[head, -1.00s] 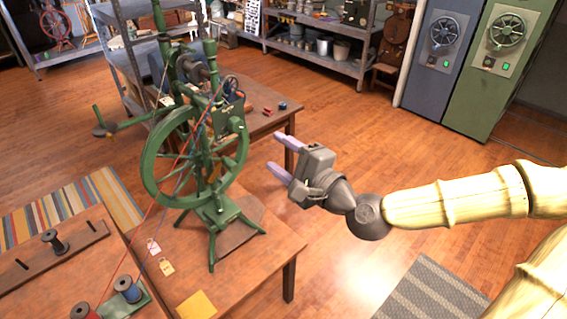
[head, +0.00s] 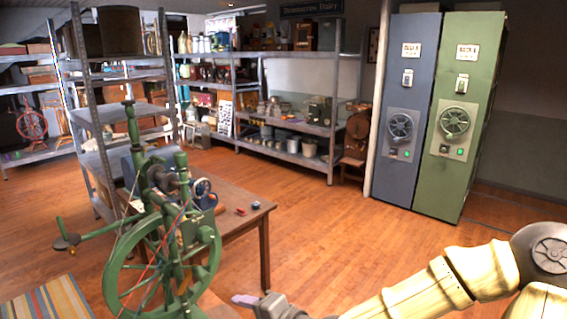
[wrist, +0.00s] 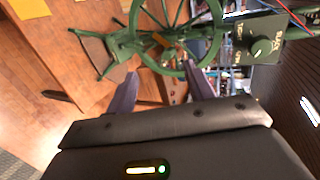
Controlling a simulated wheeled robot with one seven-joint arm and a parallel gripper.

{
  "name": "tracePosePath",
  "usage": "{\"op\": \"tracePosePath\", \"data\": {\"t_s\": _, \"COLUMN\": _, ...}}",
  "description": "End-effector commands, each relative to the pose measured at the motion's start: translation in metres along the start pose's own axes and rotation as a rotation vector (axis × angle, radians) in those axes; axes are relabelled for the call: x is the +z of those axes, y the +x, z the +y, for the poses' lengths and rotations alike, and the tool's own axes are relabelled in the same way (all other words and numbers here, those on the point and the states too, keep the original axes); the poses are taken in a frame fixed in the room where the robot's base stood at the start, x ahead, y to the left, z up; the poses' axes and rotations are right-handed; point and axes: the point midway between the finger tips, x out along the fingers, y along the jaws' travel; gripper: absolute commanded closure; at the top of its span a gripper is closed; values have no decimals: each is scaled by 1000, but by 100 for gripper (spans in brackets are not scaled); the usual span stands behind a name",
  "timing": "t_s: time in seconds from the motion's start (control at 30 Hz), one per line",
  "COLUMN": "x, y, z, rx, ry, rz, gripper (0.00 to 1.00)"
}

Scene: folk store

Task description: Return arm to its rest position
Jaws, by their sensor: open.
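My gripper (head: 258,302) is at the bottom of the head view, partly cut off by the frame edge, to the right of the green spinning wheel (head: 205,245). My jointed, pale arm reaches in from the lower right. In the wrist view, the two purple fingers of my gripper (wrist: 160,88) stand apart with nothing held between them.
A wooden table (head: 235,205) with small items stands behind the spinning wheel. Metal shelves (head: 335,110) line the back. A blue cabinet (head: 405,165) and a green cabinet (head: 455,175) stand at the right. The wooden floor (head: 330,230) in the middle is clear.

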Motion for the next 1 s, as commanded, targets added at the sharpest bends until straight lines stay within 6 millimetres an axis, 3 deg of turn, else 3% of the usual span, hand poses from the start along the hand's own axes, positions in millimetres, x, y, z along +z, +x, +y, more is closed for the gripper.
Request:
{"op": "tracePosePath", "data": {"t_s": 0.03, "x": 2, "y": 4, "z": 19, "rx": 75, "ry": -55, "rz": -6, "gripper": 47}}
{"op": "tracePosePath", "data": {"t_s": 0.2, "x": -5, "y": 3, "z": 79, "rx": 312, "ry": -225, "rz": -26, "gripper": 47}}
{"op": "tracePosePath", "data": {"t_s": 0.4, "x": -23, "y": -21, "z": 128, "rx": 557, "ry": -400, "rz": -47, "gripper": 47}}
{"op": "tracePosePath", "data": {"t_s": 0.5, "x": -33, "y": -39, "z": 143, "rx": 664, "ry": -476, "rz": -57, "gripper": 47}}
{"op": "tracePosePath", "data": {"t_s": 0.7, "x": -54, "y": -82, "z": 157, "rx": 847, "ry": -596, "rz": -74, "gripper": 47}}
{"op": "tracePosePath", "data": {"t_s": 1.0, "x": -72, "y": -155, "z": 151, "rx": 1026, "ry": -700, "rz": -106, "gripper": 47}}
